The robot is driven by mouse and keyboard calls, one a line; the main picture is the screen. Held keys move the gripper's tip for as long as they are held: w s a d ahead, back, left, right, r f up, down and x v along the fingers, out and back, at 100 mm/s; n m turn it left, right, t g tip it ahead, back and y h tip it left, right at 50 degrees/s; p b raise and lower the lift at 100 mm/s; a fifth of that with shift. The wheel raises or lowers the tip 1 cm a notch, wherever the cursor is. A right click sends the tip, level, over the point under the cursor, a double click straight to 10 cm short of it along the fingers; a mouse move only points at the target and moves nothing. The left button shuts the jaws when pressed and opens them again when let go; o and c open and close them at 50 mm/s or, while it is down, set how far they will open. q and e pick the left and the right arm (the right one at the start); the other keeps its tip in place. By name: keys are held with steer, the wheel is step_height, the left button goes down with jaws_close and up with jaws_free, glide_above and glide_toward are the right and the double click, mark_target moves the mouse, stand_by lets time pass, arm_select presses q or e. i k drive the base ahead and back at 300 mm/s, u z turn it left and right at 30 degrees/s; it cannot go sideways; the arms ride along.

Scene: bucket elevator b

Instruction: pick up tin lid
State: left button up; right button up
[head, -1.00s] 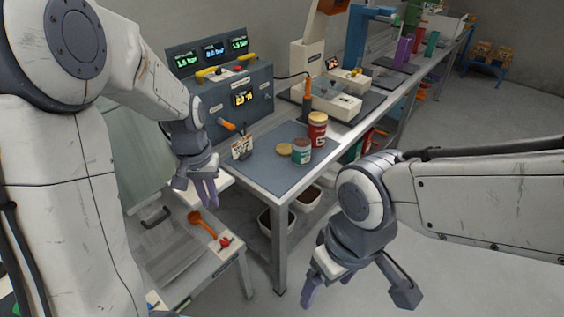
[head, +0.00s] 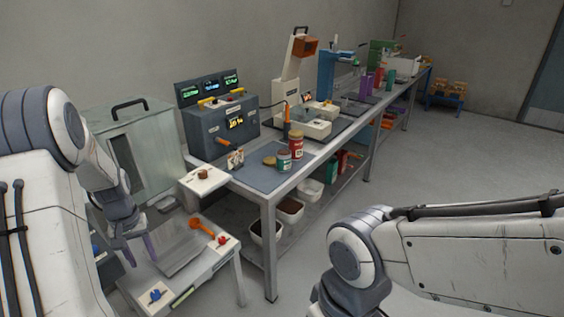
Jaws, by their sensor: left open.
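The tin lid, a flat gold disc (head: 269,161), lies on the grey-blue mat (head: 262,179) near the front of the long bench. It is just left of a teal tin (head: 284,161) with a brown top. A red tin (head: 296,145) with a pale label stands behind and right of the teal one. My left gripper (head: 136,246) hangs fingers down at the left, open and empty, over the low table and well away from the lid. My right arm comes in at the lower right, and its fingers are below the picture edge.
A grey control box (head: 221,128) stands behind the mat. A small card holder (head: 235,160) is at the mat's left edge. The low table (head: 208,262) holds an orange scoop (head: 201,227). A glass-sided cabinet (head: 136,150) stands behind it. Open floor lies right of the bench.

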mark_target(270, 161)
steer(key=z, duration=0.4)
steer(key=i, duration=2.15)
steer(key=u, duration=0.05)
